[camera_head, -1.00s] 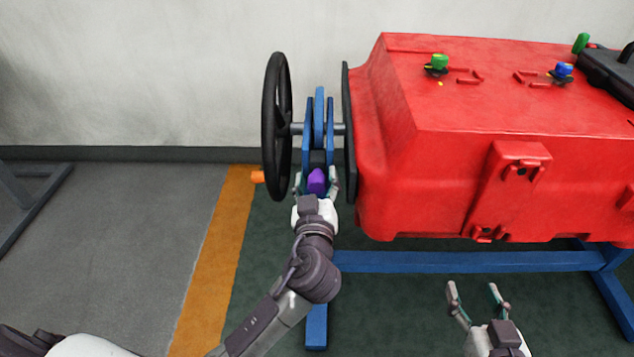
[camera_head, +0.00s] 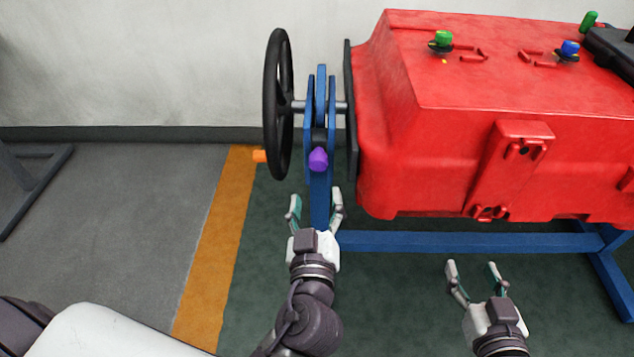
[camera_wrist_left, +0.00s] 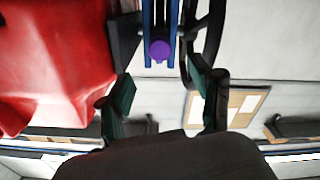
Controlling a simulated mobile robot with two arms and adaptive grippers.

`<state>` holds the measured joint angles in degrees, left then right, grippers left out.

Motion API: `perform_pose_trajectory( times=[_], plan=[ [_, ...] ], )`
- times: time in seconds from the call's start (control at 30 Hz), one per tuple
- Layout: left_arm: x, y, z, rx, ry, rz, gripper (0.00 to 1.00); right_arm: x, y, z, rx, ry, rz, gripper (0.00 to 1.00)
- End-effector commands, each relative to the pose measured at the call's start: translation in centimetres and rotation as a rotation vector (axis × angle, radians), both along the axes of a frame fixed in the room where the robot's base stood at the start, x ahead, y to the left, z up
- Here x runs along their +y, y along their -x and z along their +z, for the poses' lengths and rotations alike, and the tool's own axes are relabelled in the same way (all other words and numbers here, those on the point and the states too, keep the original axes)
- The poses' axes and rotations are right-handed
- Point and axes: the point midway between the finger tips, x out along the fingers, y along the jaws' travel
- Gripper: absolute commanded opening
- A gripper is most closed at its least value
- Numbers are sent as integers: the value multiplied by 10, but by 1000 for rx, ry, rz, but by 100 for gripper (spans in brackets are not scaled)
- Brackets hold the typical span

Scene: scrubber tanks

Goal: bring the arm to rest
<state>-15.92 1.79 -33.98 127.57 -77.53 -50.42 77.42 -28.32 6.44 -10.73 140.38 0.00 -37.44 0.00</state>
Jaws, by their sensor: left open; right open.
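My left gripper (camera_head: 315,210) is open and empty in the head view. It is apart from the purple knob (camera_head: 318,159) and appears below it in the picture, in front of the blue stand. In the left wrist view the open fingers (camera_wrist_left: 160,95) frame the lower part of the picture, with the purple knob (camera_wrist_left: 159,50) beyond them. My right gripper (camera_head: 474,280) is open and empty at the lower right, in front of the red tank (camera_head: 450,130).
A black handwheel (camera_head: 279,105) with an orange handle (camera_head: 259,156) stands left of the blue stand (camera_head: 321,100). A blue beam (camera_head: 440,242) runs under the tank. Green (camera_head: 441,40) and blue (camera_head: 569,49) knobs sit on top. The floor at left is mostly clear.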

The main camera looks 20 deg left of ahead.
Motion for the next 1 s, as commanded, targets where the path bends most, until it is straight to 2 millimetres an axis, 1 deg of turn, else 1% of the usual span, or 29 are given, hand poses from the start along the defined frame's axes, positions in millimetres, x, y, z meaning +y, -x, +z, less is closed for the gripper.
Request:
perform_pose_trajectory(
  times=[0.03, 0.17, 0.67, 0.77, 0.9, 1.0],
  plan=[
    [-1, 4, 0, 2, 3, 0, 65, 0, 0, 0, 0, 0, 0, 59],
    [-2, 8, 0, 0, 1, 0, 65, 0, 0, 0, 0, 0, 0, 59],
    [-2, 8, -1, 5, -1, -2, 65, 0, 0, 0, 0, 0, 0, 59],
    [2, 7, -9, 53, -18, -21, 65, 0, 0, 0, 0, 0, 0, 59],
    [12, 8, -36, 201, -79, -110, 65, 0, 0, 0, 0, 0, 0, 59],
    [17, 11, -50, 286, -132, -211, 65, 0, 0, 0, 0, 0, 0, 59]
  ],
)
